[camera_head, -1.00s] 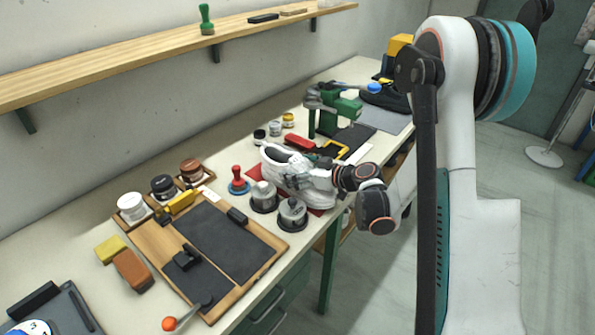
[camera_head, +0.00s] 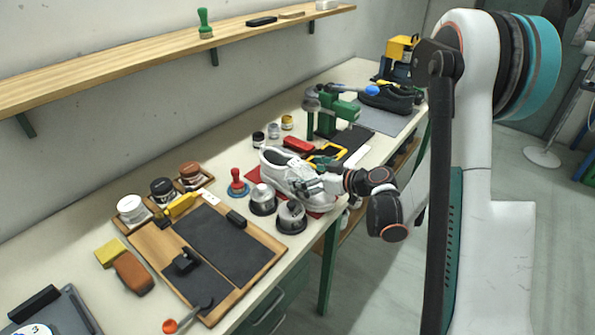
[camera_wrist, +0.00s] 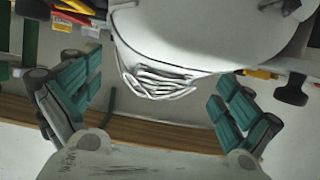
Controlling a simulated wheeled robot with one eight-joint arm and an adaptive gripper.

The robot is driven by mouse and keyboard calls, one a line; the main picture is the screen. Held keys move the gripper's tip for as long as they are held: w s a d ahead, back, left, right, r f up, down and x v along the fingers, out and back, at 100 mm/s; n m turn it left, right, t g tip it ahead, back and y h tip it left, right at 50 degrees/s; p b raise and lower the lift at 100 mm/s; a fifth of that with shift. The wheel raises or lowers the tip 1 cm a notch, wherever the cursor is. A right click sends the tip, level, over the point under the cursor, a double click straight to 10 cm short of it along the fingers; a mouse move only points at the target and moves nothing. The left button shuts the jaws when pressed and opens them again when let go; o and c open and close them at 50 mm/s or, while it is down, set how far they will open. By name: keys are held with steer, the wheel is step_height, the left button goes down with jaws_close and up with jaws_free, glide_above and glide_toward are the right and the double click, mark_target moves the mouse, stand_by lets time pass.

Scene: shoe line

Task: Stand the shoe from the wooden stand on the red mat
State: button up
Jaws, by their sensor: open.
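The white shoe (camera_head: 283,172) stands sole down over the red mat (camera_head: 315,213), which shows only at its edges around the shoe. My gripper (camera_head: 311,187) is at the right side of the shoe in the head view and hides part of it. In the wrist view the shoe (camera_wrist: 185,45) fills the top middle, with its laces toward me. My gripper (camera_wrist: 158,98) is open there, its teal fingers wide apart on either side and a gap visible between them and the shoe. I cannot pick out the wooden stand for certain.
Two grey metal-topped pots (camera_head: 291,214) stand close in front of the shoe. A red-handled stamp (camera_head: 237,183) is to its left. A green clamp-like device (camera_head: 327,120) stands behind. A wooden tray (camera_head: 273,258) with dark pads lies nearer. Open floor is to the right.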

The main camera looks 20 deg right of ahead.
steer(key=p+v, duration=0.1)
steer(key=v, duration=0.7)
